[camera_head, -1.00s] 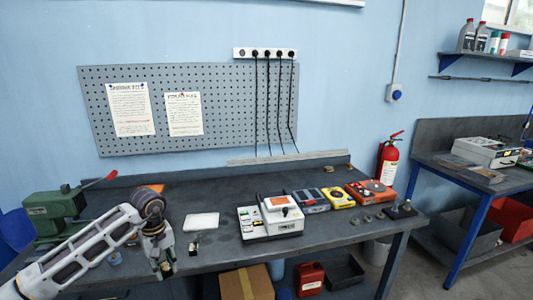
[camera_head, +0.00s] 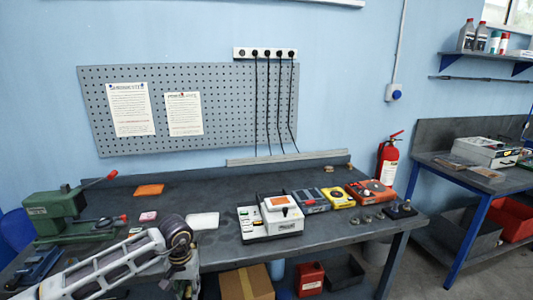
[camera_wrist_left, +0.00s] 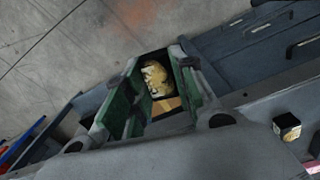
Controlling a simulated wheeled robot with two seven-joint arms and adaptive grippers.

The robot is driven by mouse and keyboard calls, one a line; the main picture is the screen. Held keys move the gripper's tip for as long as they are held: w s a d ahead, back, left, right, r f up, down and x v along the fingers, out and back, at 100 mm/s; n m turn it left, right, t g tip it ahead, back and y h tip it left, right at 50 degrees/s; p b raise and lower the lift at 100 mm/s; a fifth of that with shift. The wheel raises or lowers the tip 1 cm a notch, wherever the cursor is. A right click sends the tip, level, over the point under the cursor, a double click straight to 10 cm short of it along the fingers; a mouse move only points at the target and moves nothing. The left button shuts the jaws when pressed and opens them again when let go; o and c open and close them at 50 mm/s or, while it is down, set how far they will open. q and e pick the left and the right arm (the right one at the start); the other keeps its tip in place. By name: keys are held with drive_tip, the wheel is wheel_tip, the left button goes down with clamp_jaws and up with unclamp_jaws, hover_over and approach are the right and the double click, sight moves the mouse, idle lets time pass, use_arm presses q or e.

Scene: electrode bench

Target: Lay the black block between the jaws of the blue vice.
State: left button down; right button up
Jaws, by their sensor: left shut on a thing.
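The blue vice (camera_head: 35,268) stands at the lower left of the bench in the head view, partly covered by my arm. My left gripper (camera_head: 188,290) is low at the bench's front, right of the vice, cut off by the frame edge. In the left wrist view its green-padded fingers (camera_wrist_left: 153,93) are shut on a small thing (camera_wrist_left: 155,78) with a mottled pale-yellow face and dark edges. I cannot tell surely whether this is the black block. My right gripper is not in view.
A green machine (camera_head: 55,212) with a red-tipped handle stands behind the vice. An orange pad (camera_head: 149,190), a white pad (camera_head: 202,221) and a white instrument (camera_head: 270,220) lie farther along the bench (camera_head: 225,185). A cardboard box (camera_head: 247,283) is below.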

use_arm(q)
drive_tip(key=shift+d+r, duration=0.1)
drive_tip(key=shift+d, duration=0.45)
drive_tip(key=shift+w+d+r, duration=0.3)
drive_tip(key=shift+w+r, duration=0.2)
drive_tip(key=shift+r, duration=0.3)
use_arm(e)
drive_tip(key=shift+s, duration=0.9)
